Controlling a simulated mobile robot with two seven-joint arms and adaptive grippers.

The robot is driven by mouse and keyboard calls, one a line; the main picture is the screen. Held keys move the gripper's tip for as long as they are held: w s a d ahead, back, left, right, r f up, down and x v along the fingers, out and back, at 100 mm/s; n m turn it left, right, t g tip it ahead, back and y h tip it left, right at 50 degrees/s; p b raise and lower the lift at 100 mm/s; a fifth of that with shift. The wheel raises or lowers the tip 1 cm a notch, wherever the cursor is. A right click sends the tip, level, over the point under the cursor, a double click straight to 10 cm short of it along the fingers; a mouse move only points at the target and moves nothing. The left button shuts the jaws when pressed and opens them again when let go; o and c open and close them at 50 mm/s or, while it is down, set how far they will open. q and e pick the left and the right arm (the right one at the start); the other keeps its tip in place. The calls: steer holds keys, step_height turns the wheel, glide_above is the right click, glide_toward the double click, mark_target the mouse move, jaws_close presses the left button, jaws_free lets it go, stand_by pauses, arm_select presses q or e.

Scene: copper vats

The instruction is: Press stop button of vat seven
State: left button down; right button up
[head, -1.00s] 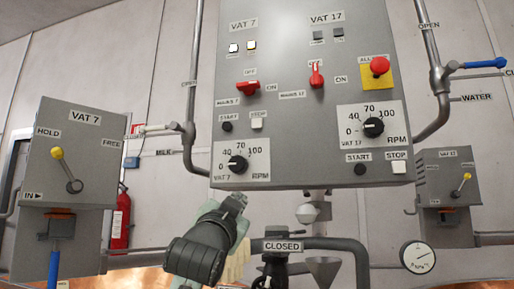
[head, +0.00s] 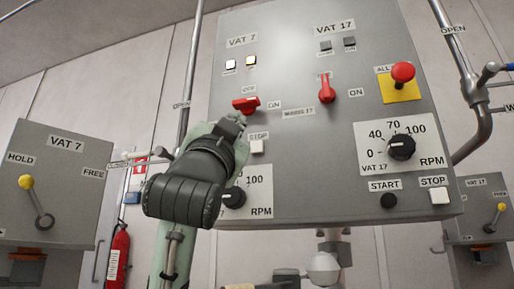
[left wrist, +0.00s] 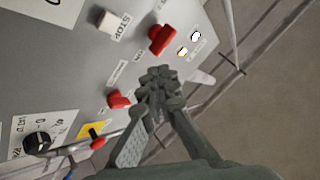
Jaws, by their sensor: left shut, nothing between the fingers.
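My left gripper (head: 234,118) is shut and empty, in front of the panel just up and left of the stop button in the head view. In the left wrist view the closed fingertips (left wrist: 160,80) appear below and right of the button, apart from it in the picture. My gripper hides the vat 7 start button and part of the vat 7 dial (head: 233,197).
The red vat 7 switch (head: 246,105) is close by the fingertips. The red vat 17 switch (head: 327,88), red ALL button (head: 403,72), and vat 17 start (head: 389,201) and stop (head: 439,196) buttons are to the right. A VAT 7 lever box (head: 55,185) hangs at left.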

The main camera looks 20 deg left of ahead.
mark_target(251, 143)
arm_select(q)
steer(key=w, duration=0.8)
steer(key=shift+w+d+f, duration=0.1)
steer(key=shift+w, duration=0.4)
arm_select(e)
steer(key=shift+d+f, duration=0.25)
steer(key=shift+f, duration=0.3)
steer(key=shift+s, duration=0.2)
steer(key=shift+a+f, duration=0.1)
steer(key=shift+a, duration=0.25)
steer(key=shift+d, duration=0.2)
arm_select(q)
steer(key=shift+w, duration=0.15)
arm_select(e)
steer(key=shift+d, duration=0.1)
